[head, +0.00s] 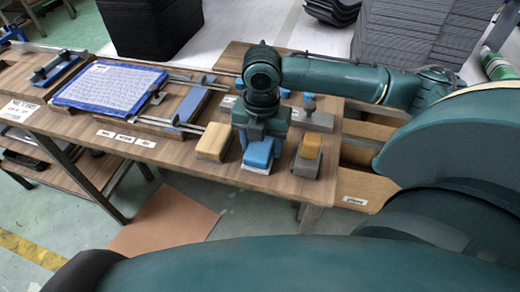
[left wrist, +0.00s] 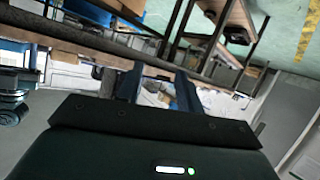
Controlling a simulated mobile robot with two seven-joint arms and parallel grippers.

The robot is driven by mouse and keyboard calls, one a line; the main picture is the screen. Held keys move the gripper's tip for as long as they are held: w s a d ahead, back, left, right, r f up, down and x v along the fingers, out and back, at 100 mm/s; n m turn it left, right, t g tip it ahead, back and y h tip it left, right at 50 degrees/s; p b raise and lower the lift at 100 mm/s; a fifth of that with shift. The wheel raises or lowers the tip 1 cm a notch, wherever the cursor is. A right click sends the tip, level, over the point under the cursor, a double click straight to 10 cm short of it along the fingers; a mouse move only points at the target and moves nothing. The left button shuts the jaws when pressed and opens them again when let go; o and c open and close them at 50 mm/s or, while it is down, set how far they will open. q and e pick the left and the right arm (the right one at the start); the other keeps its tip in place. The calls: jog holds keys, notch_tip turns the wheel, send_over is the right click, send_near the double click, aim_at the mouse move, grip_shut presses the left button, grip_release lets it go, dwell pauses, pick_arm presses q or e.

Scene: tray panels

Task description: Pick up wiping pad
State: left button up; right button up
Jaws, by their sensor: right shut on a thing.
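The wiping pad looks to be the blue block with a pale underside (head: 257,163), at the front edge of the wooden table. My right gripper (head: 260,145) reaches down from above and is shut on this blue pad, hiding its upper part. I cannot tell whether the pad is lifted off the table. My left gripper is not visible in the head view. In the left wrist view its two dark fingers (left wrist: 157,88) stand apart, with nothing seen between them.
A tan block (head: 214,141) lies left of the pad, and a grey block with an orange top (head: 307,157) lies right. Farther left is a blue-framed panel with a white sheet (head: 108,84). Metal rods and small blue-topped pieces are behind. Black stacks (head: 150,25) stand beyond the table.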

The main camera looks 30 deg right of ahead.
jog(key=c, duration=0.3)
jog(key=shift+r, duration=0.1)
notch_tip(320, 180, up, 10)
jog(key=shift+f+p, duration=0.1)
jog(key=shift+p, duration=1.05)
jog(key=o, duration=0.4)
jog(key=shift+c, duration=1.5)
